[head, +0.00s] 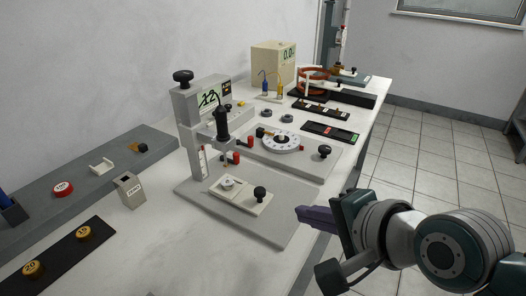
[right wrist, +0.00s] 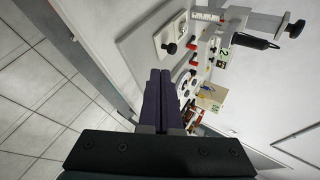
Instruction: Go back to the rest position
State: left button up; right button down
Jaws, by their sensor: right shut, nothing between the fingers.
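My right gripper (head: 300,213) comes in from the right in the head view, its purple fingers pointing left at the front edge of the bench. The fingers are pressed together with nothing between them, as the right wrist view also shows (right wrist: 160,78). It is beside the grey plate of the gauge stand (head: 270,226) and appears apart from it. The gauge stand (head: 188,108) has a display and a black knob on top. A small sample plate with a black knob (head: 240,202) lies on its base. My left gripper does not show.
The bench (head: 160,230) carries a dial plate (head: 280,144), a beige display box (head: 272,68), a black tray with brass weights (head: 58,262) and a grey block marked ZERO (head: 129,191). The tiled floor (head: 440,150) to the right is clear.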

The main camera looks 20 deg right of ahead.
jog(key=s+d+r+n+g+h+p, duration=0.1)
jog(key=s+r+n+g+p, duration=0.25)
jog(key=s+r+n, duration=0.45)
jog(key=s+r+n+g+h+p, duration=0.1)
jog(key=s+r+n+g+p, duration=0.25)
jog(key=s+n, duration=0.75)
notch_tip(320, 180, up, 38)
jog(key=s+m+p, duration=0.1)
jog(key=s+p, duration=0.1)
jog(key=p, duration=3.6)
jog(key=shift+m, duration=0.4)
jog(key=c, duration=1.6)
grip_release()
